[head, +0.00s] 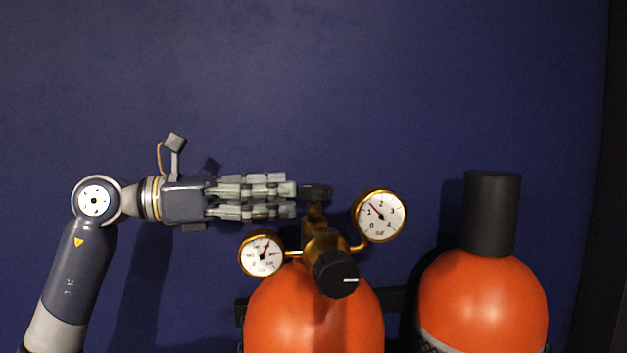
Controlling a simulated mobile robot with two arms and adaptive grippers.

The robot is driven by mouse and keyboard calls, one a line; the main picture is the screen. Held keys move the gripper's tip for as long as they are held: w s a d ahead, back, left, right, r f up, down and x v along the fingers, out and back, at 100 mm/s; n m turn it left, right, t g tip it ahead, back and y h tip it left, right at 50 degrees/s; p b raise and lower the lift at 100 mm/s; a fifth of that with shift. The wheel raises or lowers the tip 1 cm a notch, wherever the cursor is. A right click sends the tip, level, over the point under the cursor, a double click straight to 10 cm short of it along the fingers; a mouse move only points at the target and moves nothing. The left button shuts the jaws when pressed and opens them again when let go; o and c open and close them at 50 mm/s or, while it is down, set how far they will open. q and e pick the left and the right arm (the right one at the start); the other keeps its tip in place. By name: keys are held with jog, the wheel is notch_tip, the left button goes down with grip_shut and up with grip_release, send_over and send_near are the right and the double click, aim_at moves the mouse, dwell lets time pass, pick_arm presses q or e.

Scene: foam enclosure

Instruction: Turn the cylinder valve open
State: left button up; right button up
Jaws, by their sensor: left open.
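An orange cylinder (312,318) stands at the bottom middle of the head view. On top is a brass regulator with two round gauges, a left gauge (262,255) and a higher right gauge (380,215). A black knob with a white mark (336,274) faces me at the front. A dark valve handwheel (317,192) sits at the top of the brass stem. My left gripper (290,197) comes in level from the left, open, its fingertips at the left edge of the handwheel. Whether they touch it I cannot tell. My right gripper is out of view.
A second orange cylinder with a black cap (491,212) stands to the right. A dark bracket (394,299) runs behind the cylinders. The blue wall (300,80) fills the background. The space above the gripper is clear.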

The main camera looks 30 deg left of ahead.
aim_at(314, 186)
pick_arm(q)
jog(key=p+x, duration=0.1)
jog(key=x, duration=0.4)
jog(key=shift+w+a+r+p, duration=0.1)
jog(key=shift+a+p, duration=0.05)
jog(key=shift+p, duration=0.25)
jog(key=shift+w+d, duration=0.45)
jog(key=shift+d, duration=0.15)
jog(key=shift+c, duration=0.5)
jog(key=c, duration=1)
